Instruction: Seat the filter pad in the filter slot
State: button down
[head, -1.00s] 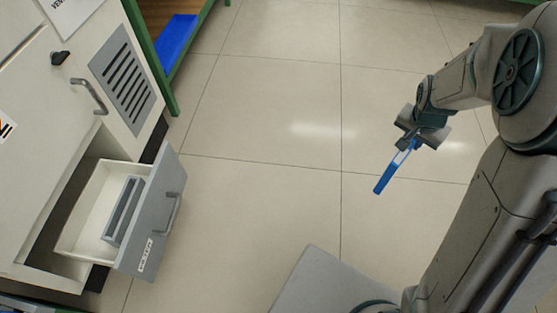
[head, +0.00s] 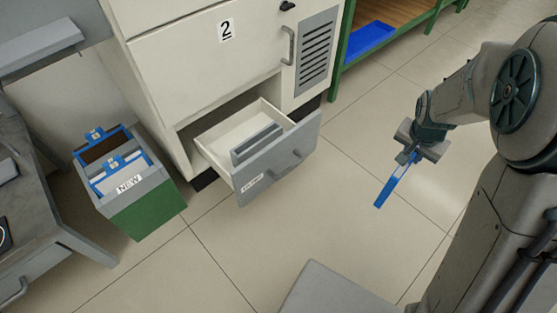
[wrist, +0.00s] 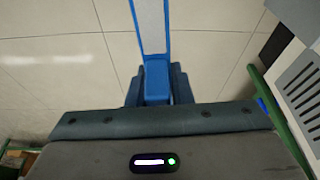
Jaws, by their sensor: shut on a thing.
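My gripper (head: 409,157) is shut on the filter pad (head: 386,190), a thin flat piece with a blue frame and a pale middle. The pad hangs tilted below the gripper over bare floor, at the right in the head view. In the wrist view the pad (wrist: 151,25) runs up from between the fingers (wrist: 157,88), held by its blue tab. The filter slot (head: 257,145) is a grey narrow holder inside the open drawer (head: 278,160) of the white cabinet. The drawer is left of the gripper and well apart from it. I see no pad in the slot, though its inside is hard to make out.
A green and grey bin (head: 146,208) labelled NEW stands left of the drawer and holds blue-framed pads. A grey bench (head: 40,215) is at far left. A green-framed shelf with a blue tray (head: 369,42) stands behind. Floor between drawer and gripper is clear.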

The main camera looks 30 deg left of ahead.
aim_at(263, 133)
jog(key=u, duration=1.35)
jog(key=i, duration=1)
